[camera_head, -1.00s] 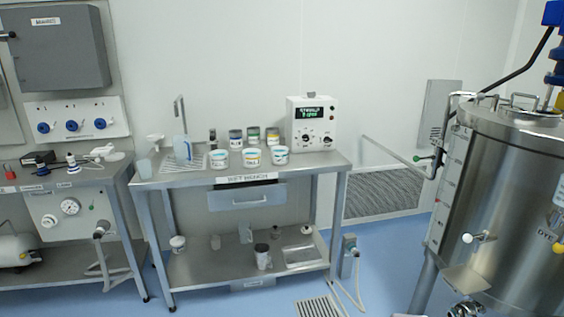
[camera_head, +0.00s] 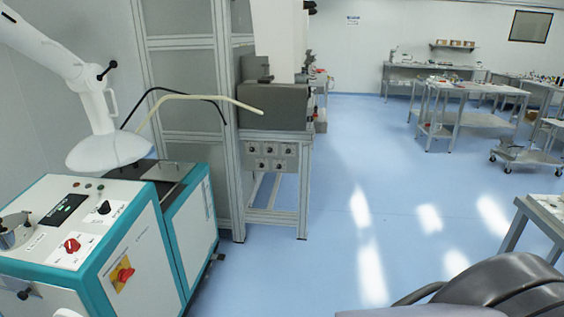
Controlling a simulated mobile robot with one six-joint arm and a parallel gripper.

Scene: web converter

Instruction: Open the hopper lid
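I cannot pick out a hopper lid with certainty. A white and teal machine (camera_head: 95,250) stands at the lower left, with a control panel, a red knob (camera_head: 72,245) and a red-and-yellow switch (camera_head: 122,274). A small round metal fitting (camera_head: 16,234) sits on its top at the left picture edge; I cannot tell whether it is a hopper. A dark flat top (camera_head: 158,172) lies on the rear part of the machine, partly behind a white extraction hood (camera_head: 108,150). My gripper is not in view.
A framed grey cabinet (camera_head: 185,80) and a grey unit on a stand (camera_head: 272,108) stand behind the machine. Blue floor (camera_head: 350,210) is open in the middle. Workbenches (camera_head: 470,88) stand far right. A dark grey rounded form (camera_head: 505,285) fills the lower right corner.

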